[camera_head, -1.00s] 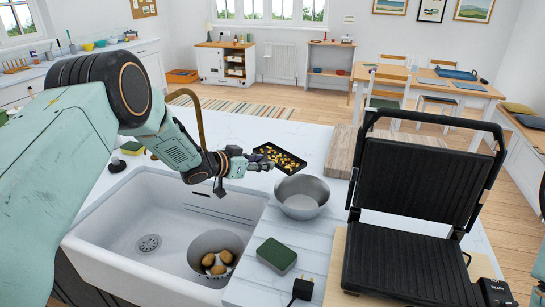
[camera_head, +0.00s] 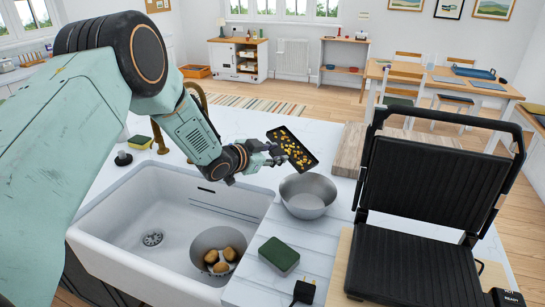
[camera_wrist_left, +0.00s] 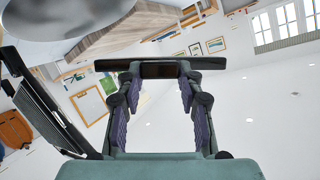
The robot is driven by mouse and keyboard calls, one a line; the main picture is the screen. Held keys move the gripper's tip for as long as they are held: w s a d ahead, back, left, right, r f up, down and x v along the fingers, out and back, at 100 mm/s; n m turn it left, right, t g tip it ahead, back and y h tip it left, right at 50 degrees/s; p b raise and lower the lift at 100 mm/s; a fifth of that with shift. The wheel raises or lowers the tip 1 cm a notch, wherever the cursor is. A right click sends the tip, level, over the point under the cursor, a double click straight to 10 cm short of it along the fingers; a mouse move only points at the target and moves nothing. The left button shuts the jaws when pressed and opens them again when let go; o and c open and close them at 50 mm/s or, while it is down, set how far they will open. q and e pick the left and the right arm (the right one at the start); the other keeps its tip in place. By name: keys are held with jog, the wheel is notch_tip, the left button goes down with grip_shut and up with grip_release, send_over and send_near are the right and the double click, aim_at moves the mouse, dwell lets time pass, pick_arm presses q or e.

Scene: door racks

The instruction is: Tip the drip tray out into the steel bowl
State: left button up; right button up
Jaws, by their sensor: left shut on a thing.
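The drip tray (camera_head: 297,146) is black, shallow and rectangular, with several yellow-brown bits on its surface. My left gripper (camera_head: 276,154) is shut on its near-left edge and holds it up off the counter, tilted. In the left wrist view the tray's dark edge (camera_wrist_left: 160,70) spans the space between the fingers. The steel bowl (camera_head: 308,194) stands upright on the counter, just below and to the right of the tray in the head view. A large grey curved surface, likely the bowl (camera_wrist_left: 55,18), shows at the wrist view's top left. My right gripper is out of view.
An open contact grill (camera_head: 420,180) stands right of the bowl. A wooden board (camera_head: 352,150) lies behind it. The white sink (camera_head: 120,225) at left holds a grey container (camera_head: 207,241) with brown round items. A green block (camera_head: 279,254) and a black plug (camera_head: 303,292) lie in front.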

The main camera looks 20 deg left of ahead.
pick_arm(q)
jog(key=shift+w+d, duration=0.1)
jog(key=shift+d, duration=0.05)
jog(key=shift+r+m, duration=0.2)
jog(key=shift+m, duration=0.3)
jog(key=shift+s+d+r+m+t+y+b, duration=0.15)
jog(key=shift+s+d+m+t+y+b, duration=0.5)
jog(key=shift+m+b, duration=0.55)
jog(key=shift+s+d+r+m+t+y+b, duration=0.2)
jog(key=shift+s+d+m+t+b, duration=0.2)
jog(key=shift+d+m+t+b, duration=0.55)
jog(key=shift+s+d+r+m+t+y+b, duration=0.15)
jog(key=shift+s+d+m+t+y+b, duration=0.3)
jog(key=shift+d+m+b, duration=0.7)
